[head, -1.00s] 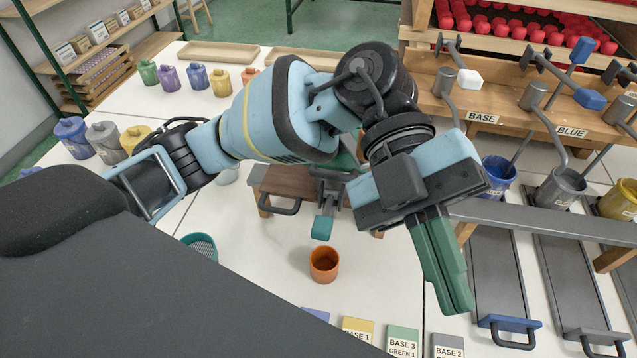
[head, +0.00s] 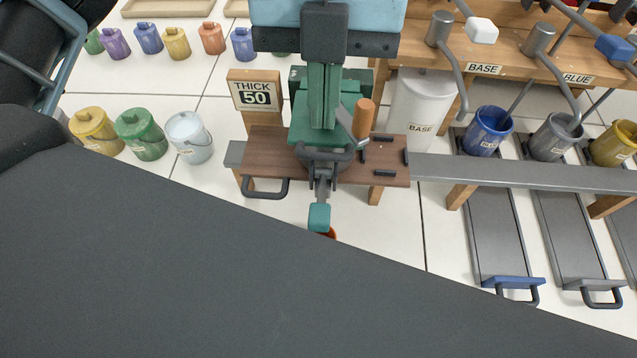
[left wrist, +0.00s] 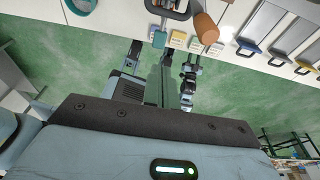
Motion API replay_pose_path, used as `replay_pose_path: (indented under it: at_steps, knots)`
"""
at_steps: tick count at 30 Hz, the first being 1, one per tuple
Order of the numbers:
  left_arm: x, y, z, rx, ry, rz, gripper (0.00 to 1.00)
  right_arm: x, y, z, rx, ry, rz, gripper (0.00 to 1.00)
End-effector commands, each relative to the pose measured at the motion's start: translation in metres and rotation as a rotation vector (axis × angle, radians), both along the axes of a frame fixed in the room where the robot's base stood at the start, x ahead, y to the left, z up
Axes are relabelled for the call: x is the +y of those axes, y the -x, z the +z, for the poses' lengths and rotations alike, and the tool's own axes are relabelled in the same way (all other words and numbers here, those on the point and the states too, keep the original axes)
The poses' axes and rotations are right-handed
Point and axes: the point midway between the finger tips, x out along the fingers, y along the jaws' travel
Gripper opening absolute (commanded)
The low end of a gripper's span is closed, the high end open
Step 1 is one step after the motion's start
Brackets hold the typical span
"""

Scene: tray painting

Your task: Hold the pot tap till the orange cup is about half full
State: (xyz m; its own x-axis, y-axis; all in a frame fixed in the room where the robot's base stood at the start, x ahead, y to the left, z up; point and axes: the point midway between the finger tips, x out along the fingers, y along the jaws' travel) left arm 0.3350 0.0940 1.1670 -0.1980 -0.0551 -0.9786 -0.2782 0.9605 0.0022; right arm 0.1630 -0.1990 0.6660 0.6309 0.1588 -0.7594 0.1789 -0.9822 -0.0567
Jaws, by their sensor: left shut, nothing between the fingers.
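The green pot (head: 302,125) stands on a brown wooden stand (head: 265,155), with a dark ring-shaped part at its front. A teal block (head: 319,217) hangs below the front on a grey stem; it also shows in the left wrist view (left wrist: 159,39). Only a sliver of the orange cup (head: 330,233) shows beside this block, so its fill level is hidden. My left gripper (head: 324,125) is shut and empty, its green fingers pointing down over the pot. I cannot tell whether they touch the tap. My right gripper is not in view.
A wooden handle (head: 363,118) sticks up right of my fingers. A sign (head: 256,95) reads "THICK 50". A white BASE container (head: 420,105) stands right of the pot. Lidded pots (head: 190,137) stand left. A grey rail (head: 520,173) runs right. My dark body covers the lower left.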

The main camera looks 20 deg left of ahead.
Motion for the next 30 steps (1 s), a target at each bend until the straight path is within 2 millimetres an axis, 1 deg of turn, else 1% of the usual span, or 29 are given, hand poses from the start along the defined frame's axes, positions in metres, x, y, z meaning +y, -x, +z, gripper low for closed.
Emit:
replay_pose_path:
  at_steps: [7, 11, 14, 24, 30]
  knots:
    - [0.0, 0.001, -0.002, 0.002, 0.002, -0.002, 0.0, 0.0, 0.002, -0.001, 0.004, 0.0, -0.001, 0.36]
    - [-0.001, 0.002, -0.011, 0.003, 0.0, -0.002, 0.0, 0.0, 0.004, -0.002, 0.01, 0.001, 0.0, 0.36]
    - [-0.001, 0.006, -0.026, 0.006, 0.0, -0.003, 0.0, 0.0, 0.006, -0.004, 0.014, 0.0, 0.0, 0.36]
    - [-0.005, 0.019, -0.088, 0.007, 0.002, -0.003, 0.0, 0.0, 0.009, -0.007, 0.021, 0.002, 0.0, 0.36]
    - [-0.007, 0.025, -0.118, 0.005, 0.002, -0.003, 0.0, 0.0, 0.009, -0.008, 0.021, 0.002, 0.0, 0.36]
